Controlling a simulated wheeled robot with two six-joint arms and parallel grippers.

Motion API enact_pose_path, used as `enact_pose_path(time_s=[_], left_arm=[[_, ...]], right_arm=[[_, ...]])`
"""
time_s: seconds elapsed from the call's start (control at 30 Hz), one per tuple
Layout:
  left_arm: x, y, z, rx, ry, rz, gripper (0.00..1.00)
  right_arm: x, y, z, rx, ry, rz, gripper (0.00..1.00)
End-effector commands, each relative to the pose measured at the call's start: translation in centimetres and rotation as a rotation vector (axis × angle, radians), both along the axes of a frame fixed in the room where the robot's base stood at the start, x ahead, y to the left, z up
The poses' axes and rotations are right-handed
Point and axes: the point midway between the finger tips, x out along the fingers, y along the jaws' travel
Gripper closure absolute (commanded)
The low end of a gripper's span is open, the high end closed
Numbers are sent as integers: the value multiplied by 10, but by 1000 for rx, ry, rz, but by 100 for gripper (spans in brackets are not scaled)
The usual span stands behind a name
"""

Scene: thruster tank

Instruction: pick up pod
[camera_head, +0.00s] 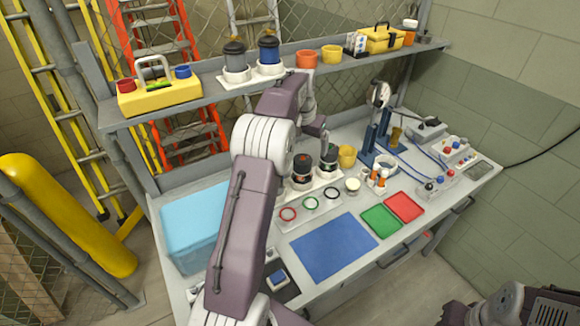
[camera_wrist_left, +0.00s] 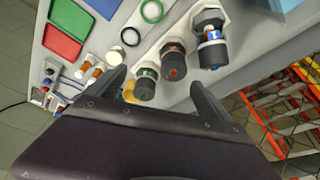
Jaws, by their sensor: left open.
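Three dark pods stand in white holders on the bench. In the left wrist view they are a green-marked pod (camera_wrist_left: 146,86), an orange-marked pod (camera_wrist_left: 173,62) and a blue-banded pod (camera_wrist_left: 209,36). The head view shows the orange-marked pod (camera_head: 302,166) and the green-marked pod (camera_head: 329,158); my left arm covers the blue one. My left gripper (camera_head: 325,146) is above the green-marked pod. In the wrist view its open fingers (camera_wrist_left: 156,80) appear on either side of that pod, and I see no grip on it. The right gripper is out of view; part of my right arm shows at bottom right.
Two more pods, one grey (camera_head: 235,54) and one blue (camera_head: 268,50), stand on the upper shelf (camera_head: 215,88). A yellow cup (camera_head: 347,156) is close beside the green-marked pod. A blue mat (camera_head: 333,247) lies clear at the front, and a light-blue bin (camera_head: 192,215) stands left.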

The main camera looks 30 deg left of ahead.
Motion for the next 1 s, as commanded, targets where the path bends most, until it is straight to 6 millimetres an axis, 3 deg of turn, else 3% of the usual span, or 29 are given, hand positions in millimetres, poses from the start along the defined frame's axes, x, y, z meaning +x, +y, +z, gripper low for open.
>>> enact_pose_path(time_s=[0.03, 0.17, 0.23, 0.3, 0.4, 0.6, 0.83, 1.0], left_arm=[[0, 18, -25, 4, -42, 28, 8], [-28, 77, -73, 10, -114, 162, 8], [-50, 98, -85, 1, -99, 222, 8], [-56, 111, -82, 6, -104, 251, 8], [-56, 113, -81, 5, -102, 254, 8], [-45, 115, -108, 3, -100, 252, 8], [-41, 117, -120, 3, -100, 252, 8], [-32, 120, -150, 3, -99, 252, 8]], right_arm=[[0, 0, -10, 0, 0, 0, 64], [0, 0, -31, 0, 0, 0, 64], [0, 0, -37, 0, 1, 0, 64], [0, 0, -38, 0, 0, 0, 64], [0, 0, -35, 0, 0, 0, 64], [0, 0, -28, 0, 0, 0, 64], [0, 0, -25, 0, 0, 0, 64], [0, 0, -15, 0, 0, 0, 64]])
